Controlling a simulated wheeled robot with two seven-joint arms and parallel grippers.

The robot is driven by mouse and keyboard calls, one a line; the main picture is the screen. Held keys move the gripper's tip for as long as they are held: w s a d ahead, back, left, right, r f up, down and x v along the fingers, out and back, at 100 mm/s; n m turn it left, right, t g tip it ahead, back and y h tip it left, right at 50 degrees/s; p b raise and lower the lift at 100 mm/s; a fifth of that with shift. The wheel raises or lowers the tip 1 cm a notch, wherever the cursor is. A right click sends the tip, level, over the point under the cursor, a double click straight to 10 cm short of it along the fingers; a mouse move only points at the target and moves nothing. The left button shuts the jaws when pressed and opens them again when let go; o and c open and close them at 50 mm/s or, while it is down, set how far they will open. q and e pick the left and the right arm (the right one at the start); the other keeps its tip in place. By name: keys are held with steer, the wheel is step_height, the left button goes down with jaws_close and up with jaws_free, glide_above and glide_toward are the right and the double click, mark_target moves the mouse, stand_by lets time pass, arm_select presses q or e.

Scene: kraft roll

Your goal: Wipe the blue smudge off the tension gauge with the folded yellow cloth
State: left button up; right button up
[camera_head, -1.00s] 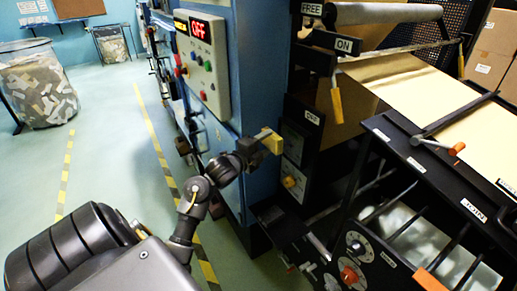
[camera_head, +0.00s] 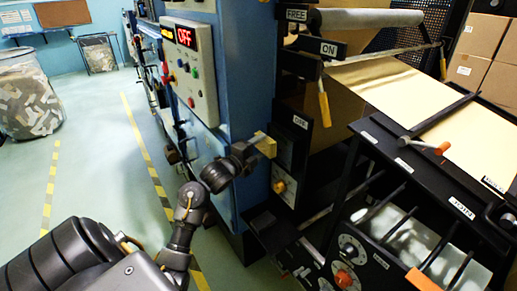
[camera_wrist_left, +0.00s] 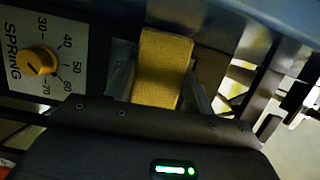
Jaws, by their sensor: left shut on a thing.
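The folded yellow cloth (camera_head: 267,146) is in my left gripper (camera_head: 259,150), which is shut on it. The gripper is at the black panel on the blue machine's side, above a yellow knob. The tension gauge (camera_head: 287,151) seems to be the dark face behind the cloth, partly covered. A pale patch (camera_wrist_left: 122,53) shows beside the cloth in the wrist view. I cannot make out the blue smudge, nor whether cloth and gauge touch. My right gripper is not in view.
The SPRING dial with its yellow knob (camera_wrist_left: 37,61) is left of the cloth in the wrist view. A blue cabinet with a control box (camera_head: 190,65) stands left of the panel. A black frame with rods (camera_head: 400,205) is at right. Floor at left is open.

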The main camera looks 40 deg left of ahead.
mark_target(269, 152)
arm_select(q)
steer(key=shift+w+d, duration=0.2)
steer(key=shift+w, duration=0.6)
steer(key=shift+s+d, duration=0.25)
steer(key=shift+d, duration=0.4)
steer(key=shift+s+d, duration=0.2)
steer(key=shift+d, duration=0.45)
steer(key=shift+s+d, duration=0.25)
steer(key=shift+d, duration=0.4)
steer(key=shift+w, duration=0.1)
steer(key=shift+a, duration=0.1)
steer(key=shift+w+a, duration=0.3)
steer(key=shift+a, duration=0.65)
steer(key=shift+w+a, duration=0.3)
steer(key=shift+a, duration=0.6)
steer(key=shift+s+a+p, duration=0.3)
steer(key=shift+s+p, duration=0.1)
steer(key=shift+s, duration=0.6)
steer(key=shift+s+a+p, duration=0.3)
steer(key=shift+s+p, duration=0.1)
steer(key=shift+s, duration=0.55)
steer(key=shift+s+a, duration=0.25)
steer(key=shift+s, duration=0.75)
